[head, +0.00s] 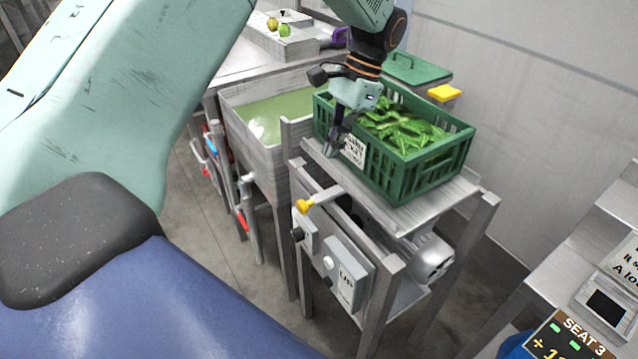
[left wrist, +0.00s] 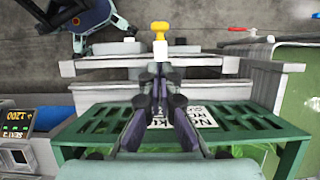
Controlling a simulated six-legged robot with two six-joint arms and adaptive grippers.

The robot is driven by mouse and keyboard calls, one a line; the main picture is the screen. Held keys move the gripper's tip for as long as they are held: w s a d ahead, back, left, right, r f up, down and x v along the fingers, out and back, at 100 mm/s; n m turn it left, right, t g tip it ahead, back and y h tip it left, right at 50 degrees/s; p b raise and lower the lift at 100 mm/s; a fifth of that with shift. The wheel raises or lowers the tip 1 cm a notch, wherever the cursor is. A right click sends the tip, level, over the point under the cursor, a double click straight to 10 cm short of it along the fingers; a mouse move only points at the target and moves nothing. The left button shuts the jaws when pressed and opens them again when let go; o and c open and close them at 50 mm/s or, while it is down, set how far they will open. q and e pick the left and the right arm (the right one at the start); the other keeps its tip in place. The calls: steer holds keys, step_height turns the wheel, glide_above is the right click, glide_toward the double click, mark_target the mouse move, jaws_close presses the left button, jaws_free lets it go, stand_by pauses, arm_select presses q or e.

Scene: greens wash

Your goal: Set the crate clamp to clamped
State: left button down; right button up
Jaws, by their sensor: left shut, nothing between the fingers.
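The crate clamp seems to be the metal lever with a yellow knob (head: 303,206) on the near side of the stand. The lever sticks outward from the stand's edge. The knob also shows at the top of the left wrist view (left wrist: 160,28), beyond the fingertips. The green crate (head: 440,160), full of leafy greens, sits on the stand. My left gripper (head: 331,151) is shut and empty, pointing down by the crate's labelled near wall, above and apart from the yellow knob. It hides part of the label. My right gripper is not in view.
A wash basin of green water (head: 240,98) stands left of the stand. A grey control box (head: 345,278) is mounted below the lever. A green lid-like board (head: 415,68) and a yellow block (head: 444,92) lie behind the crate. A seat display (head: 570,335) is at lower right.

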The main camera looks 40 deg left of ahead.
mark_target(310, 200)
arm_select(q)
steer(key=b+x, duration=0.1)
steer(key=x, duration=0.8)
steer(key=shift+s+a+f, duration=0.1)
steer(key=shift+s+f, duration=0.1)
steer(key=shift+f, duration=0.35)
steer(key=shift+s, duration=0.15)
